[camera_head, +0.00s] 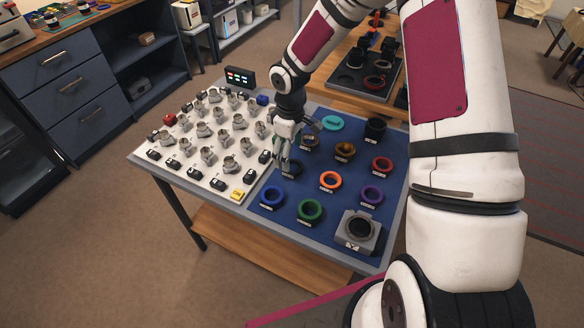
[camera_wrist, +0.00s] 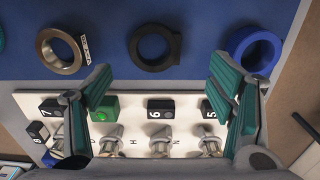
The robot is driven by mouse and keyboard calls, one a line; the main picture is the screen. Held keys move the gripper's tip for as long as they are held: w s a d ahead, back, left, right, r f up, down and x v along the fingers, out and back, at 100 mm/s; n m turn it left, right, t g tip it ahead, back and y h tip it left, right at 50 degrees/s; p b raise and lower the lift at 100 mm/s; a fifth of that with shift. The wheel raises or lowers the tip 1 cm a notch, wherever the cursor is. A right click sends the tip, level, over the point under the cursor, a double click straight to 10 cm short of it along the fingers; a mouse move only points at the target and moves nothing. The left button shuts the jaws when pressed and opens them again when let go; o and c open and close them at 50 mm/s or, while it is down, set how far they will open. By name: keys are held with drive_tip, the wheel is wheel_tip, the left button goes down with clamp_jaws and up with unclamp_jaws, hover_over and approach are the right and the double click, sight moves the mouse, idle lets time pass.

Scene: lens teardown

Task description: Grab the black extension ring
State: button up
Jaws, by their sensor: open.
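The black extension ring (camera_wrist: 137,48) lies flat on the blue mat (camera_wrist: 110,12) in the wrist view, between a metal ring (camera_wrist: 44,52) and a blue ring (camera_wrist: 233,57). My gripper (camera_wrist: 160,88) is open and empty, its two teal-padded fingers spread wide. The ring lies ahead of the fingertips, toward the top of the picture, and is not between the pads. In the head view my gripper (camera_head: 285,163) hangs over the mat's left edge, just left of the black ring (camera_head: 295,169), which it partly covers.
Orange (camera_head: 330,180), green (camera_head: 310,210), red (camera_head: 382,164) and purple (camera_head: 372,196) rings lie on the mat. A taller black piece (camera_head: 375,130) stands at the back right, a grey block (camera_head: 359,232) in front. A white board (camera_head: 205,172) with numbered keys and several metal knobs lies left.

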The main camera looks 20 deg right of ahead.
sight(293, 167)
drive_tip(key=shift+w+d+f, duration=0.1)
drive_tip(key=shift+d+f, duration=0.1)
drive_tip(key=shift+f, duration=1.15)
drive_tip(key=shift+d+f, duration=0.2)
drive_tip(key=shift+f, duration=1.15)
drive_tip(key=c, duration=1.3)
